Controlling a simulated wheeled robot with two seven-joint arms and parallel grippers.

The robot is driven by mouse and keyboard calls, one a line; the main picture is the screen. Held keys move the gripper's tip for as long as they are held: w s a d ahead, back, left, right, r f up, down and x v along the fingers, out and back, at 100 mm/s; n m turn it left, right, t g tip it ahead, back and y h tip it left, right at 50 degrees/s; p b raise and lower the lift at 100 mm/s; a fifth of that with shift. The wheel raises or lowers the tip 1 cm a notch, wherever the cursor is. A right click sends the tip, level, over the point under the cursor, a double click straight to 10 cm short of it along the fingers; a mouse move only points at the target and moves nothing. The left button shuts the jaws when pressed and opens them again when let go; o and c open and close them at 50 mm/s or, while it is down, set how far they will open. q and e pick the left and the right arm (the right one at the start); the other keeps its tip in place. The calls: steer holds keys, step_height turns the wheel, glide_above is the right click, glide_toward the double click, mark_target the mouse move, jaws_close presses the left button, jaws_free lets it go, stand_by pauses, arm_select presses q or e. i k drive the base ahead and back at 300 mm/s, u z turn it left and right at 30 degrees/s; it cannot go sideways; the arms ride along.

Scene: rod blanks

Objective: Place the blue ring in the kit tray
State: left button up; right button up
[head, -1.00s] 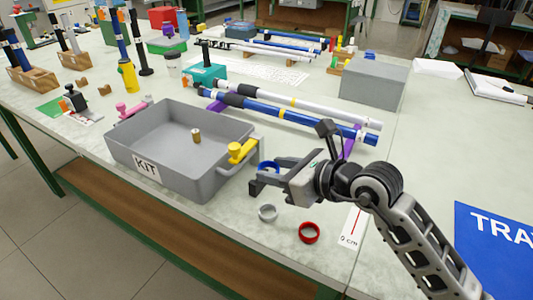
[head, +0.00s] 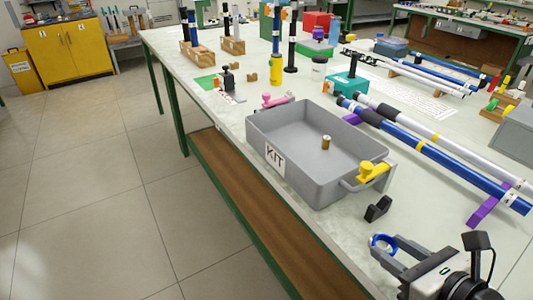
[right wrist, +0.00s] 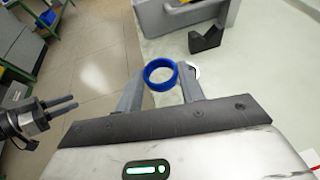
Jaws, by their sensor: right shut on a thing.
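My right gripper (head: 395,258) is shut on the blue ring (head: 384,236), near the table's front edge at the lower right of the head view. In the right wrist view the ring (right wrist: 161,64) sits between the two fingertips, its opening facing the camera. The grey kit tray (head: 308,183), with a KIT label, stands on the table beyond and left of the ring, apart from it. A small brass piece (head: 326,142) is in the tray. The tray's wall (right wrist: 176,20) shows at the top of the wrist view. My left gripper (right wrist: 66,104) shows there at left, fingers apart and empty.
A black notched block (head: 378,208) stands between ring and tray. A yellow piece (head: 372,171) is at the tray's right handle. A pale ring (right wrist: 196,71) lies partly hidden behind my right finger. Blue and white rods (head: 450,168) lie on purple supports to the right.

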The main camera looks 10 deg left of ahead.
mark_target(291, 139)
steer(key=u, duration=1.75)
steer(key=i, duration=2.75)
steer(key=z, duration=3.6)
steer(key=i, duration=0.5)
steer(key=u, duration=0.05)
